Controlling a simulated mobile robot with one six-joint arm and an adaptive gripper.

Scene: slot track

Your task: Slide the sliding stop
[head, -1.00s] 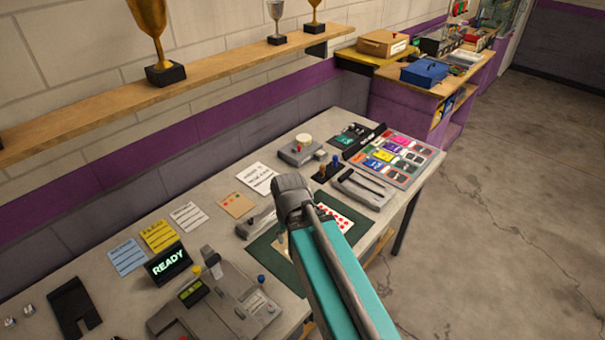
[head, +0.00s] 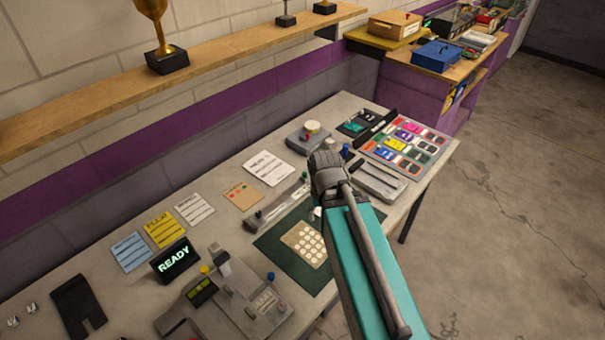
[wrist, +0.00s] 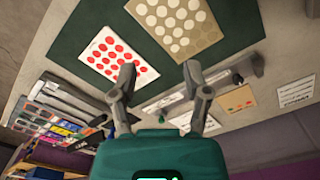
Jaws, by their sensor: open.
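The slot track (head: 277,205) is a narrow grey bar on the table, left of my arm in the head view. It also shows in the wrist view (wrist: 215,88), right of and partly behind my gripper. A small dark knob (wrist: 237,78) stands near its outer end and looks like the sliding stop; its exact shape is too small to tell. My gripper (wrist: 160,71) is open, its two fingers spread with nothing between them. The fingers are above the table, apart from the knob.
A dark green mat (head: 275,246) with a dotted card (head: 306,243) lies beside the track. A grey device (head: 235,305) and a READY sign (head: 174,261) stand at the near left. A colourful card tray (head: 408,145) is at the far right. A shelf (head: 200,70) runs along the wall.

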